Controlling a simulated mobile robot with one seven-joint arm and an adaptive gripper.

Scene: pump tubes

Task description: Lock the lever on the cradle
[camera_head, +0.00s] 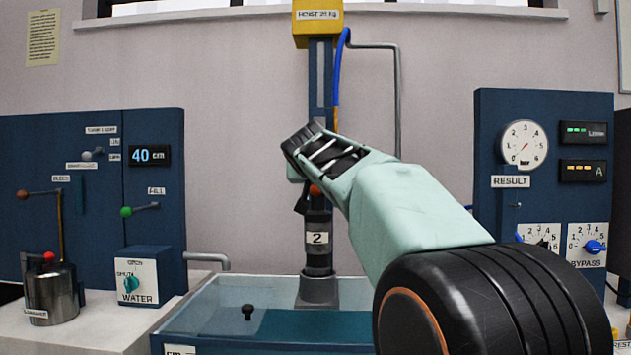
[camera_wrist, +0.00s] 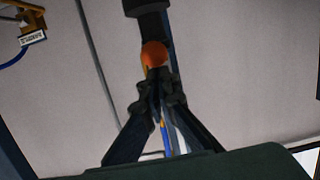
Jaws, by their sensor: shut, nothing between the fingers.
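The lever's orange-red knob (camera_head: 315,191) shows in the head view at the top of the black pump tube labelled 2 (camera_head: 318,262), just under my wrist. The knob also shows in the wrist view (camera_wrist: 154,54), right in front of my fingertips. My gripper (camera_wrist: 157,84) is shut with nothing between the fingers. Its tips overlap the lower edge of the knob, and I cannot tell whether they touch it. A dark cylindrical part (camera_wrist: 146,6) is beyond the knob. The lever's arm and most of the cradle are hidden behind my wrist and fingers.
The tube stands upright in a grey socket (camera_head: 318,291) in the blue tank (camera_head: 215,308). A yellow hoist (camera_head: 318,22) on a blue column is above. Control panels stand left (camera_head: 85,235) and right (camera_head: 490,130). A metal pot (camera_head: 50,293) is at the left.

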